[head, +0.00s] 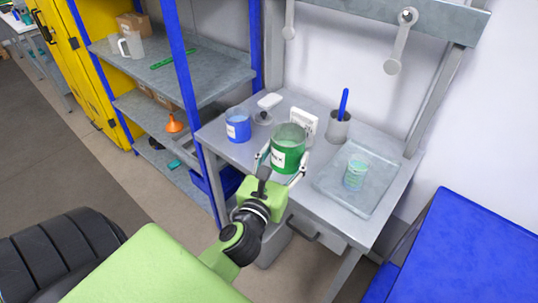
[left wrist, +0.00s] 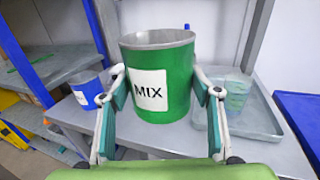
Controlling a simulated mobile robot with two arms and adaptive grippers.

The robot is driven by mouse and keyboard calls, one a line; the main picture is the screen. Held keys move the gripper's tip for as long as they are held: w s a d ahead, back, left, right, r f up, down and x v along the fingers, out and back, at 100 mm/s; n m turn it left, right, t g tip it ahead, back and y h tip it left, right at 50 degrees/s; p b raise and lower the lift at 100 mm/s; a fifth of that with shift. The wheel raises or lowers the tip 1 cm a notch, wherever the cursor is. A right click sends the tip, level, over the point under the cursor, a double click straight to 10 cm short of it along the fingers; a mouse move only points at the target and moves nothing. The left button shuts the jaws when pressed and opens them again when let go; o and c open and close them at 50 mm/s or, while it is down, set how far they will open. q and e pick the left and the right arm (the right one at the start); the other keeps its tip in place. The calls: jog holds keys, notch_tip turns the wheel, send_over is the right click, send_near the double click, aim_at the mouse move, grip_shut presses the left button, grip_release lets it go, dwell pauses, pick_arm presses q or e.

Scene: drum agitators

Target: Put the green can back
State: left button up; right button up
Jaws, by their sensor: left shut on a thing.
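The green can (head: 289,150) is open-topped, upright, and has a white label. The label reads MIX in the left wrist view (left wrist: 157,80). My left gripper (head: 283,165) is shut on the can, with one finger on each side of it; the fingers also show in the left wrist view (left wrist: 160,88). The can is at the front middle of the grey workbench (head: 232,153). I cannot tell whether its base touches the top. My right gripper is not in view.
A blue can (head: 238,126) stands left of the green can. Behind are a white scale-like box (head: 304,120) and a grey cup (head: 338,128) with a blue handle. To the right, a metal tray (head: 378,196) holds a greenish clear beaker (head: 355,173). A blue-post shelf (head: 192,72) stands left.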

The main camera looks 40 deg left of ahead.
pick_arm(q)
jog(key=w+a+f, duration=0.2)
jog(key=w+f, duration=0.1)
jog(key=w+a+f, duration=0.3)
jog(key=w+a+f+b, duration=0.1)
jog(key=w+a+f, duration=0.2)
jog(key=w, duration=0.1)
jog(key=shift+w+a+f, duration=0.1)
jog(key=shift+a, duration=0.1)
jog(key=shift+w+a+f, duration=0.15)
jog(key=shift+f, duration=1.6)
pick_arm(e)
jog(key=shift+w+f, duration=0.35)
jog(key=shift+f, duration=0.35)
pick_arm(q)
jog(key=shift+b, duration=0.35)
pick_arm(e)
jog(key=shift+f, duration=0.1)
pick_arm(q)
jog(key=shift+f, duration=0.25)
jog(key=o, duration=1.5)
jog(key=shift+r, duration=0.1)
